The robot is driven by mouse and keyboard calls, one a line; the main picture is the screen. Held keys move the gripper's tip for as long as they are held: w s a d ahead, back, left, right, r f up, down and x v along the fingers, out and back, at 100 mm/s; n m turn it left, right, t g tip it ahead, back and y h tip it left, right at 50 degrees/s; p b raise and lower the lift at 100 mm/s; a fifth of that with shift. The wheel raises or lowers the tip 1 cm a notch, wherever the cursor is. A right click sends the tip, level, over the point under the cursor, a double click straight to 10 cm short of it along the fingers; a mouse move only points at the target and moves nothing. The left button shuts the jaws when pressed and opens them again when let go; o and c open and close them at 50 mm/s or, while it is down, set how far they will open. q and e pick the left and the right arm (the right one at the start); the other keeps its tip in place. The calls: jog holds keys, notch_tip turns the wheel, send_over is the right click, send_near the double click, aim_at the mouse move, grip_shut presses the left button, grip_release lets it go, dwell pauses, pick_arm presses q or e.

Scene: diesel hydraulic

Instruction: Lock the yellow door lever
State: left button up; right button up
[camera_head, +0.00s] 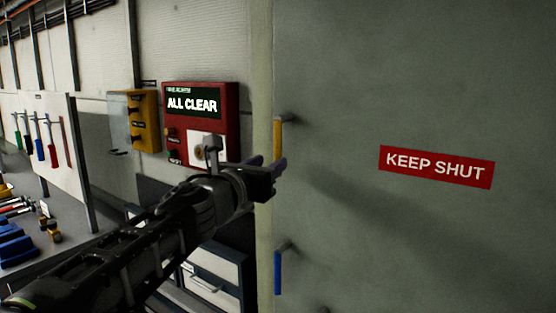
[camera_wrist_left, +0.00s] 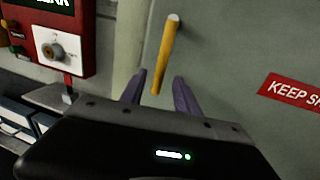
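The yellow door lever (camera_head: 278,139) is on the left edge of the grey door (camera_head: 420,90) and hangs down from its pivot. In the left wrist view the yellow lever (camera_wrist_left: 167,52) is tilted slightly, and its lower end lies between the tips of my left gripper (camera_wrist_left: 157,92). The two fingers stand apart, with gaps to the lever on both sides. In the head view my left gripper (camera_head: 277,168) is at the lever's lower end, which it partly covers. My right gripper is not in view.
A blue lever (camera_head: 278,272) hangs below on the same door. A red "KEEP SHUT" sign (camera_head: 437,166) is on the door. Left of it are a red "ALL CLEAR" box (camera_head: 228,125) and a yellow box (camera_head: 146,120). A workbench (camera_head: 75,258) with tools stands at the left.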

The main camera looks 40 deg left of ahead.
aim_at(276, 159)
pick_arm(q)
jog(key=x, duration=0.5)
jog(key=shift+w+f, duration=0.1)
jog(key=shift+w, duration=0.25)
jog(key=shift+c, duration=0.6)
grip_shut()
dwell(0.5)
